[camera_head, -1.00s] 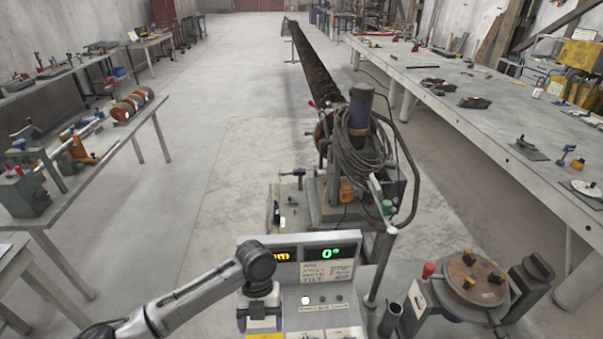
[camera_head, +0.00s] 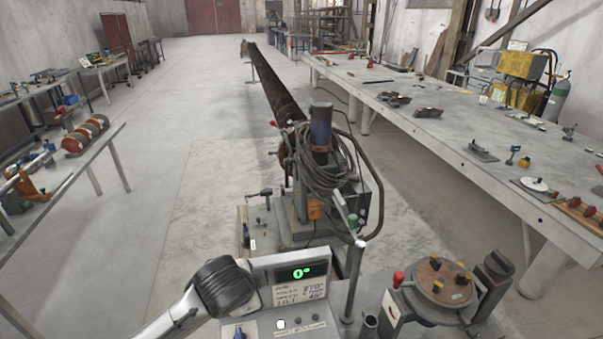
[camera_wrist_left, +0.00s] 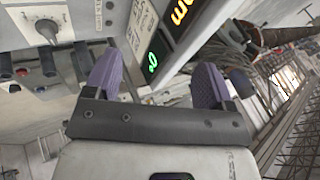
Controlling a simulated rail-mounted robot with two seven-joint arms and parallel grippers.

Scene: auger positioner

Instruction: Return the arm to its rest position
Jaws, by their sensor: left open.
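My left arm comes in from the lower left in the head view, its dark wrist (camera_head: 225,287) in front of the left part of a grey control console (camera_head: 262,268). The console has a green "0°" readout (camera_head: 301,273), a label sheet and small knobs. In the left wrist view my left gripper (camera_wrist_left: 157,82) is open, its two purple fingers apart with nothing between them. Beyond them the console's green readout (camera_wrist_left: 152,62) and orange readout (camera_wrist_left: 181,12) show tilted. The fingers look apart from the console; the exact gap cannot be told. My right gripper is not in view.
Behind the console stands a machine with coiled cable (camera_head: 325,165) and a long dark auger (camera_head: 275,85). A round turntable fixture (camera_head: 437,282) is at the lower right. A long workbench (camera_head: 430,130) runs along the right. Floor at left (camera_head: 150,195) is clear.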

